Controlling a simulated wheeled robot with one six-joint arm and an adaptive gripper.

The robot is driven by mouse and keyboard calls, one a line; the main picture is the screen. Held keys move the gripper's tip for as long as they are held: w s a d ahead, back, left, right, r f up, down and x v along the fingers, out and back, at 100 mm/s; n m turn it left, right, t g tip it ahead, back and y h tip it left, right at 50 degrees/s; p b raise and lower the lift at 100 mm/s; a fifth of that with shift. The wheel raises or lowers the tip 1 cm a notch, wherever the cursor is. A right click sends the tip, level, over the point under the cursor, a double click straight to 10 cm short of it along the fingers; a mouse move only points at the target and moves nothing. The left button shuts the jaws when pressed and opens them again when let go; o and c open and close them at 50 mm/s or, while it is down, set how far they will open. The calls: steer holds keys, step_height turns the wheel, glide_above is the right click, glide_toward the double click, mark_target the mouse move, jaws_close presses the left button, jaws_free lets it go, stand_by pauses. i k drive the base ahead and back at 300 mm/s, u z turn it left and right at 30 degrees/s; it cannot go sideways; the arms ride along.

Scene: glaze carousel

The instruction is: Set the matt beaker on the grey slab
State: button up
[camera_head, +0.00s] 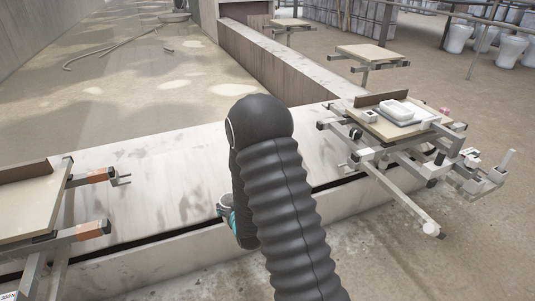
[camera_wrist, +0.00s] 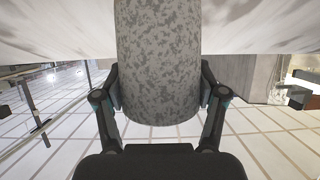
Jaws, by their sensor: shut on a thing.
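The matt beaker (camera_wrist: 158,60) is a grey, mottled cylinder in the wrist view. My gripper (camera_wrist: 160,98) is shut on it, one finger on each side. In the head view my black arm hides most of my gripper (camera_head: 232,222). A small pale part of the beaker (camera_head: 223,202) shows left of the arm, over the pale ledge. A grey slab (camera_head: 421,116) lies on the right-hand tan board, with a white, rounded block-like thing (camera_head: 396,109) on or beside it.
The tan board (camera_head: 366,118) has a brown upright strip at its back and metal arms around it. Another board (camera_head: 25,208) stands at the left edge. Two more boards stand farther back. The pale ledge (camera_head: 150,180) between is clear.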

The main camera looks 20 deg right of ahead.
mark_target(416, 109)
steer(key=k, duration=0.95)
steer(key=u, duration=0.6)
steer(key=i, duration=1.05)
steer(key=z, duration=1.45)
